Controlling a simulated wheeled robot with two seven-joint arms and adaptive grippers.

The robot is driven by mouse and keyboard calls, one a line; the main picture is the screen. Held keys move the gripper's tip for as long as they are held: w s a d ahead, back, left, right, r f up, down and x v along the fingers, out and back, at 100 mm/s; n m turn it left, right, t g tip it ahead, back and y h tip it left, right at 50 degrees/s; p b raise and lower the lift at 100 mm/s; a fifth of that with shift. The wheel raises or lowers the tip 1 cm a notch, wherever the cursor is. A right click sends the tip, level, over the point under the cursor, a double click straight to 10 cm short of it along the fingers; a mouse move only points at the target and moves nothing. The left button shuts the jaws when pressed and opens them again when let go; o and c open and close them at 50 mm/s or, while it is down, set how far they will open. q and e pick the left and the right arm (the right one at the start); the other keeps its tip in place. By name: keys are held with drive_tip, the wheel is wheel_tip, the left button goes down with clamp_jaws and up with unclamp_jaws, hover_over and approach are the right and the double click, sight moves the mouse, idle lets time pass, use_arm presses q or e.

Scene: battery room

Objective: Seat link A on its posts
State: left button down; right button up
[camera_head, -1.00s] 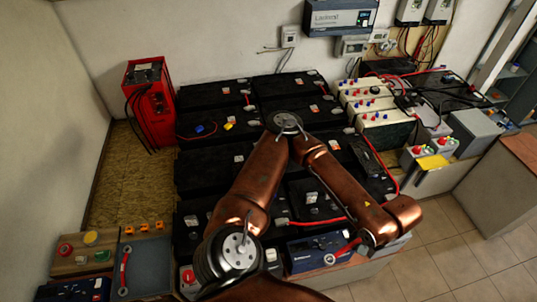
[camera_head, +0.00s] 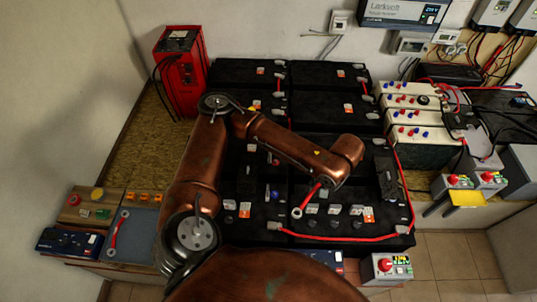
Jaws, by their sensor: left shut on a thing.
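My left gripper (camera_head: 327,184) is mostly hidden under the end of my copper arm. It is shut on a red link (camera_head: 313,197), which slants down to the left and ends in a pale ring. No letter is readable on it. The ring shows above the front black batteries (camera_head: 275,236); I cannot tell whether it touches anything. Several small grey post-like pieces (camera_head: 335,210) stand on the battery top just right of the ring. A second red link (camera_head: 117,232) lies on the blue-grey mat at the left. My right gripper is out of view.
A red charger (camera_head: 180,70) stands back left. Cream batteries (camera_head: 418,138) stand right of the black ones. A red cable (camera_head: 345,237) runs along the front batteries. A box with a red knob (camera_head: 384,267) stands in front. The brown board (camera_head: 135,155) has free room.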

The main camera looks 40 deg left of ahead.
use_arm(q)
drive_tip(key=w+a+f+n+p, duration=0.4)
drive_tip(key=w+a+p, duration=0.2)
drive_tip(key=w+a, duration=0.35)
drive_tip(key=s+a+f+n+g+p, duration=0.1)
drive_tip(key=a+f+n+p, duration=0.1)
drive_tip(key=a+f, duration=0.35)
drive_tip(key=s+a+f+n+p, duration=0.1)
drive_tip(key=a+f+p, duration=0.15)
drive_tip(key=a, duration=0.55)
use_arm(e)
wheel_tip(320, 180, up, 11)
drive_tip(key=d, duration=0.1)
use_arm(q)
drive_tip(key=w+d+b+x, duration=0.1)
drive_tip(key=b+x, duration=0.5)
drive_tip(key=x, duration=0.2)
drive_tip(key=shift+f, duration=0.45)
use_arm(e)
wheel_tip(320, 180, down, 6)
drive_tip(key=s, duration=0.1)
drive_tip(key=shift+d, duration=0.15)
use_arm(q)
drive_tip(key=shift+s, duration=0.1)
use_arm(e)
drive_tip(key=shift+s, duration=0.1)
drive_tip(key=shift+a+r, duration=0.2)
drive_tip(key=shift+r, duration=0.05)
